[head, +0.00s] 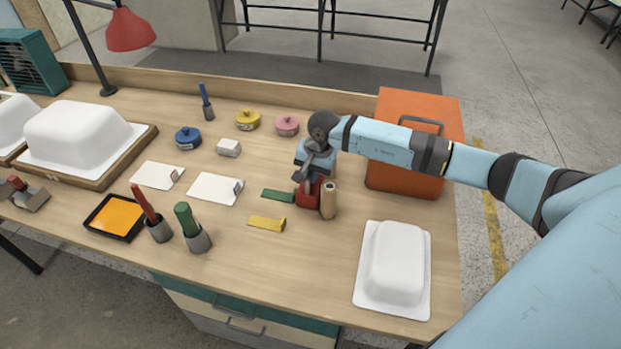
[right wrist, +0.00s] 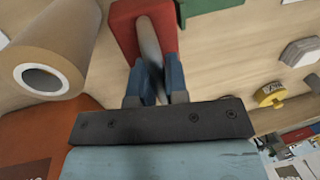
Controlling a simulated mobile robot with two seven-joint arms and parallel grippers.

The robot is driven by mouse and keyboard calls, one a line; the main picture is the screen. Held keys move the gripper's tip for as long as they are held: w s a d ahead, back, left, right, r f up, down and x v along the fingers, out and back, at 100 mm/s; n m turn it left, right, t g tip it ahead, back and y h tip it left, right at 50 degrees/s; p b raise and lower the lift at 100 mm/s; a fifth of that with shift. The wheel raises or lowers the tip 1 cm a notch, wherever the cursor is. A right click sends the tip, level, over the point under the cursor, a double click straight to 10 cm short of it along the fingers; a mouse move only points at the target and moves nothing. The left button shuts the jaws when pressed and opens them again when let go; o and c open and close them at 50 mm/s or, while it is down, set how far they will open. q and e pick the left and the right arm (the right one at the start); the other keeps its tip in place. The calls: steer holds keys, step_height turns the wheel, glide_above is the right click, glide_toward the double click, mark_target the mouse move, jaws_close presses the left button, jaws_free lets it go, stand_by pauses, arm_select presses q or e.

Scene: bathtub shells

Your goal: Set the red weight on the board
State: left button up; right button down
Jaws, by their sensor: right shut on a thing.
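The red weight (head: 306,195) is a small block with a grey upright handle, right of the middle of the table. My right gripper (head: 310,172) points down over it, shut on the handle. In the right wrist view my two blue fingers (right wrist: 155,88) clasp the handle, with the red weight (right wrist: 126,22) behind them. I cannot tell whether its base touches the table. A wooden board (head: 115,172) lies at the left under a large white tub shell (head: 80,135). My left gripper is not in view.
A brown roll (head: 328,201) stands close beside the weight, near an orange case (head: 385,180). A green strip (head: 278,195) and yellow strip (head: 267,223) lie nearby. Tool cups, an orange tray (head: 115,217), white cards and tins lie between weight and board. Another shell (head: 395,268) is front right.

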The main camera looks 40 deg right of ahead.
step_height(320, 180, up, 20)
steer(key=f+b, duration=0.1)
steer(key=a+f+n+g, duration=0.2)
steer(key=a+f+n, duration=0.4)
steer(key=a+n, duration=0.55)
steer(key=s+r+p, duration=0.3)
steer(key=r+p, duration=0.3)
steer(key=r, duration=0.1)
steer(key=s+a+r+m+p, duration=0.1)
steer(key=s+r+p, duration=0.2)
steer(key=r+p, duration=0.3)
steer(key=shift+a+r+y, duration=0.15)
steer(key=shift+r+y, duration=0.25)
steer(key=shift+r, duration=0.35)
